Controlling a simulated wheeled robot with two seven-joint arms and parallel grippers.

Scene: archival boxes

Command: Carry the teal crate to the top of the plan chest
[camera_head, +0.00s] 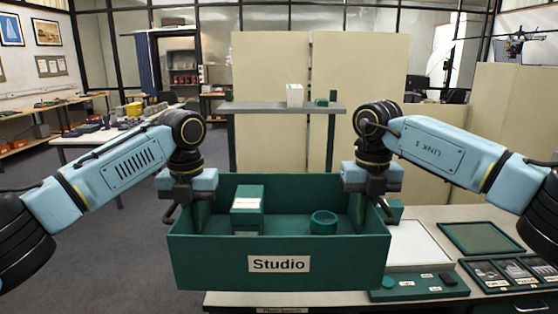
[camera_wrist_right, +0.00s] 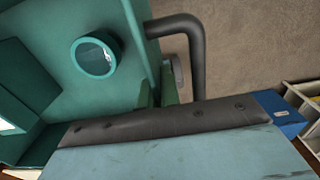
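The teal crate (camera_head: 205,262), labelled "Studio", is held level in front of me in the head view, above the front edge of a cream-topped chest. It contains a green box (camera_head: 247,205) and a green ring (camera_head: 323,222). My left gripper (camera_head: 192,205) is at the crate's left wall and my right gripper (camera_head: 368,200) is at its right wall. Both seem closed on the walls, though the fingertips are partly hidden. In the right wrist view, the crate wall (camera_wrist_right: 138,25) runs up beside a dark bent bar, and the ring (camera_wrist_right: 93,57) shows inside.
The cream top (camera_head: 470,212) holds a white sheet (camera_head: 415,243), a green tray (camera_head: 480,238), a framed panel (camera_head: 512,271) and a green board (camera_head: 425,285) with small pieces. A grey shelf (camera_head: 270,107) with small items stands behind the crate. Open floor lies at left.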

